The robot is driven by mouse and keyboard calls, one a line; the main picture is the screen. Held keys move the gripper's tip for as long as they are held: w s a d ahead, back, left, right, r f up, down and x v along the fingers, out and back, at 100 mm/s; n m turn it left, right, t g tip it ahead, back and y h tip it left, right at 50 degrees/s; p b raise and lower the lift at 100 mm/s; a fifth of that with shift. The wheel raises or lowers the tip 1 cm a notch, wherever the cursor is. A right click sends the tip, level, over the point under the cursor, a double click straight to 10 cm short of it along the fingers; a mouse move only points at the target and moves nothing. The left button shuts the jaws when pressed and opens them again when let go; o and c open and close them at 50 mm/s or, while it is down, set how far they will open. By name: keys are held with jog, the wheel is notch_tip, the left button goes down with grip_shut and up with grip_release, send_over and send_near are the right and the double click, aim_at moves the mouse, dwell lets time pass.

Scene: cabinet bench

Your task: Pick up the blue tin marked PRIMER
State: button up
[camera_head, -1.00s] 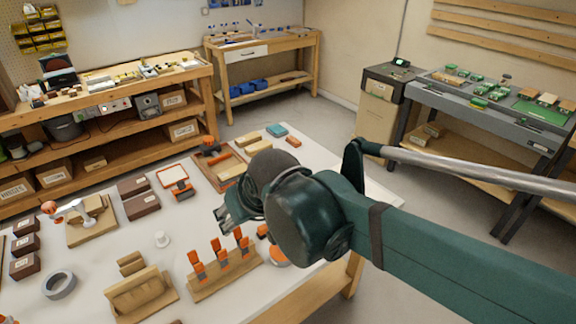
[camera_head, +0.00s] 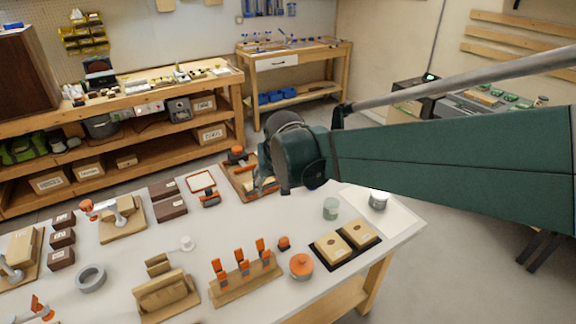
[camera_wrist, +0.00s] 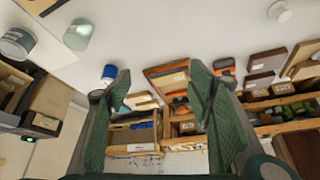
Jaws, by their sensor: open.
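A small blue tin with a pale band (camera_wrist: 108,73) stands on the white table in the wrist view, beside the tip of my left-hand finger there. Its marking is too small to read. In the head view I cannot make it out; my arm covers that part of the table. My gripper (camera_wrist: 160,78) is open and empty, its two green fingers spread wide, with the tin off to the left rather than centred between them. In the head view my gripper (camera_head: 264,178) is above the far side of the table.
A pale green tin (camera_head: 330,208) and a grey tin (camera_head: 378,199) stand near the table's right end. A black tray (camera_head: 345,244) with wooden blocks and an orange-lidded pot (camera_head: 301,267) are nearer. A wooden tray (camera_head: 240,185) lies at the far edge.

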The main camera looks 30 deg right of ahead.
jog(key=w+d+f+m+g+p, duration=0.1)
jog(key=w+d+f, duration=0.3)
jog(key=d, duration=0.4)
jog(key=w+d+f+m+g+h+p, duration=0.1)
jog(key=w+d+f+m+p, duration=0.2)
jog(key=w+d+f, duration=0.2)
jog(key=w+d+f+m+p, duration=0.2)
jog(key=w+d+f, duration=0.3)
jog(key=d, duration=0.6)
jog(key=shift+w+g+h, duration=0.3)
jog(key=shift+g+h, duration=0.1)
jog(key=shift+d, duration=0.1)
jog(key=shift+x, duration=1.25)
jog(key=shift+b+x, duration=0.6)
jog(key=shift+x, duration=2)
